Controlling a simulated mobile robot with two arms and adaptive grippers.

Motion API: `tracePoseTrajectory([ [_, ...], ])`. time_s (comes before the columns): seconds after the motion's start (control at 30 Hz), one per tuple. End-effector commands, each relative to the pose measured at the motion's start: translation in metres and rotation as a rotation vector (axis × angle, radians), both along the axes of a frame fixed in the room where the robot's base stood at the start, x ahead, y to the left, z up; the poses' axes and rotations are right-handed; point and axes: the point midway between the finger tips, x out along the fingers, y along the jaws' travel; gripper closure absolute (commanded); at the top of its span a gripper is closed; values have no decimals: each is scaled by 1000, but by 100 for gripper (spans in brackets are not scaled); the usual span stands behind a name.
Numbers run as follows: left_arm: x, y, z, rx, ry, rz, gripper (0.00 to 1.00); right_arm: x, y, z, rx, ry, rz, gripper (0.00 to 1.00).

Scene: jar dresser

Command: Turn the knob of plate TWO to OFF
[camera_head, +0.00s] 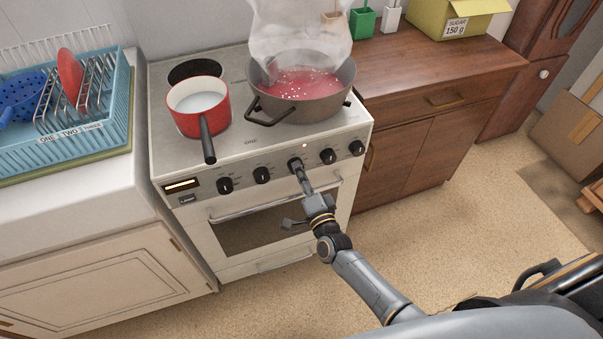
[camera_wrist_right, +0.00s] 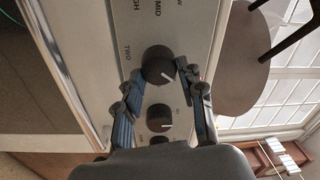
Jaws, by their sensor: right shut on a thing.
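The white stove's front panel has several black knobs in a row. My right gripper (camera_head: 298,170) is at the middle knob (camera_head: 295,163), with the arm coming up from below. In the right wrist view, the fingers of my right gripper (camera_wrist_right: 160,77) are shut on the sides of a dark round knob (camera_wrist_right: 157,62). The word TWO is printed beside this knob, and MID is printed past it. Its white mark points toward the lower right of that view. A second knob (camera_wrist_right: 159,118) shows nearer the palm. My left gripper is not in view.
A large steaming pot (camera_head: 322,106) with red contents and a red saucepan (camera_head: 187,121) with pale liquid stand on the stove (camera_head: 240,143). A blue dish rack (camera_head: 108,134) is left; a wooden counter (camera_head: 425,62) is right.

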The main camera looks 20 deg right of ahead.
Motion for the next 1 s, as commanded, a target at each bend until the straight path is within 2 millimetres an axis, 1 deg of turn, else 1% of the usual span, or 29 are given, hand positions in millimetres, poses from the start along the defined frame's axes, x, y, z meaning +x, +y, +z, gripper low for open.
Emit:
tracePoseTrajectory([
  [0.3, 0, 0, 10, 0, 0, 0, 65, 0, 1, 1, -298, -7, 1, 93],
  [0.6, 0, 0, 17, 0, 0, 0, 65, 0, 1, 1, -530, -14, 2, 93],
  [0.8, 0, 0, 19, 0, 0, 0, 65, -1, 1, 1, -632, -19, 2, 93],
  [1.0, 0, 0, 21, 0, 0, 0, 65, -1, 1, 1, -685, -20, 3, 93],
])
